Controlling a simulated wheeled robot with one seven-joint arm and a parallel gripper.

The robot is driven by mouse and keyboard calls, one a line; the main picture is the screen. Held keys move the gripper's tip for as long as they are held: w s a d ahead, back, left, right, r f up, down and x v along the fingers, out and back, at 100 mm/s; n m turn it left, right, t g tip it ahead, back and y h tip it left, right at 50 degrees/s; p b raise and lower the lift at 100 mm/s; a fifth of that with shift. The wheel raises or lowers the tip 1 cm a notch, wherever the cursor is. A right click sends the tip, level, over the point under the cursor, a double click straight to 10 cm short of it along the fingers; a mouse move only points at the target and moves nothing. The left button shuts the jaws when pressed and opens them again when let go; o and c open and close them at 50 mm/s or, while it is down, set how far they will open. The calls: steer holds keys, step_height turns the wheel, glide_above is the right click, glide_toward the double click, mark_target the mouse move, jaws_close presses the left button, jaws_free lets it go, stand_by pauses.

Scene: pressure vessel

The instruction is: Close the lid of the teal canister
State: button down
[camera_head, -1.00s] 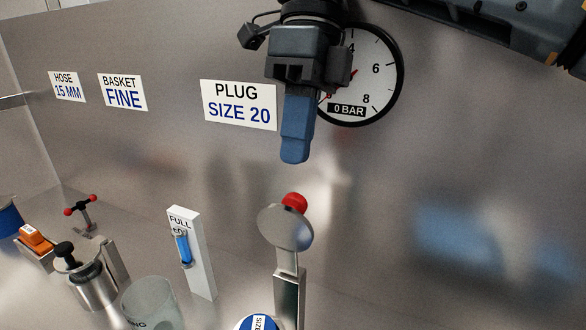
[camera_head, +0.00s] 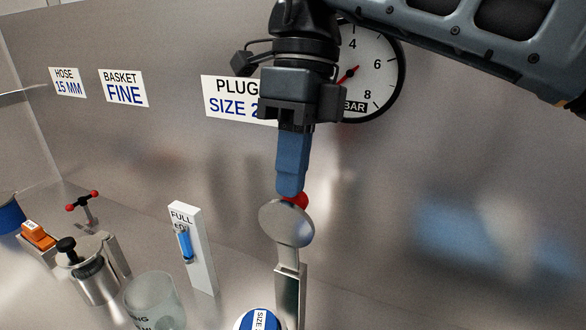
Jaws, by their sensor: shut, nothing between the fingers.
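A round metal disc (camera_head: 287,223), which looks like a raised lid, stands tilted up on a metal arm and post (camera_head: 288,285). A red knob (camera_head: 301,200) sits at its upper edge, partly hidden by my fingers. No teal canister body is clear in view; anything below the post is cut off by the bottom edge. My gripper (camera_head: 291,190) points down with its blue fingers shut and empty. Its tips overlap the knob and the disc's top edge in the picture; I cannot tell whether they touch.
A blue and white round top (camera_head: 257,320) lies at the bottom edge, beside a clear cup (camera_head: 153,302). A white level gauge (camera_head: 193,247) and a metal pot with black knob (camera_head: 90,273) stand left. A steel wall with a pressure gauge (camera_head: 371,70) rises behind.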

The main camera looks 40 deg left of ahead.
steer(key=shift+s+t, duration=0.25)
steer(key=shift+t, duration=0.15)
steer(key=shift+s+d+t+y+b, duration=0.2)
steer(key=shift+s+t+y+b, duration=0.15)
steer(key=shift+t+b, duration=0.3)
